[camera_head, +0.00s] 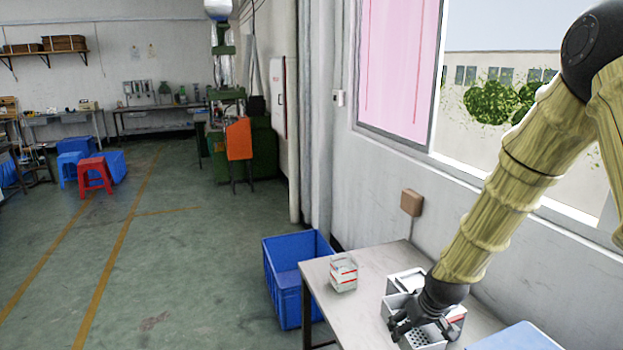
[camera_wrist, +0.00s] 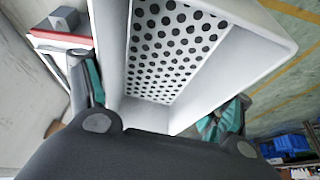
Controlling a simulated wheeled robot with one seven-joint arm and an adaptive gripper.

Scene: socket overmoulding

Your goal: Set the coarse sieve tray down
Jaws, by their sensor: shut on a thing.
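The coarse sieve tray (camera_wrist: 258,42) is a pale grey-white box with a floor of round dark holes. In the wrist view it lies between the two fingers of my gripper (camera_wrist: 160,97), which is shut on its near end with one finger at each side wall. In the head view the tray (camera_head: 418,339) shows at the lower right, over the table, partly covered by my gripper (camera_head: 424,325). Its underside is hidden, so I cannot tell whether it touches anything below.
A small white box with red bands (camera_head: 343,272) stands on the table (camera_head: 316,271) at its left end. Another pale container (camera_head: 404,281) sits just behind the tray. A blue crate (camera_head: 284,279) is on the floor left of the table. The wall and window are behind.

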